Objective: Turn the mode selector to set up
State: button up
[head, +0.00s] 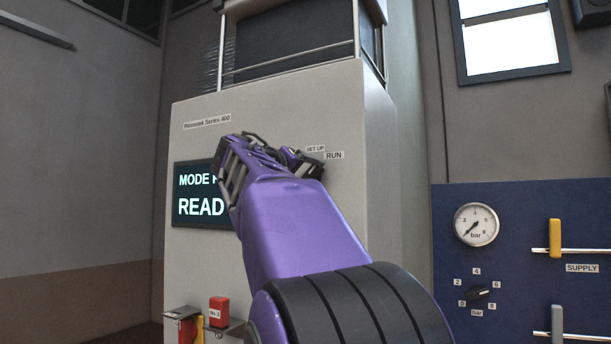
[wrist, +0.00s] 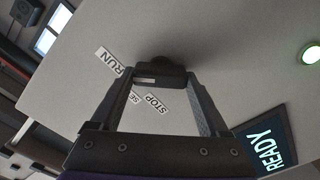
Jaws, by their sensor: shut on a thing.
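The mode selector is a black knob (wrist: 162,69) with a bar handle and a pale mark at its left end in the wrist view. My gripper (wrist: 161,82) is shut on this handle, one finger at each end. The RUN label (wrist: 108,62) is left of the knob, the partly covered SET UP label (wrist: 133,98) is below left, and the STOP label (wrist: 156,104) is below, between the fingers. In the head view my arm hides the knob; the SET UP label (head: 315,148) and RUN label (head: 334,155) show beside my gripper. The mark points leftward, roughly toward RUN.
The cabinet's display (head: 195,195) shows "MODE R…" and "READ…", partly covered by my arm. A lit green round button (wrist: 312,54) is at the right of the wrist view. A blue panel (head: 520,215) with a gauge stands right. A red block (head: 219,308) sits low on the cabinet.

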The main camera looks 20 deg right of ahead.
jog(key=shift+n, duration=0.3)
jog(key=n+p, duration=0.1)
jog(key=n, duration=0.7)
jog(key=shift+f, duration=0.1)
dwell(0.4)
jog(key=o, duration=1.2)
jog(key=shift+o, duration=0.2)
jog(key=b+v, duration=0.5)
jog(key=v, duration=1.2)
jog(key=shift+a, duration=0.25)
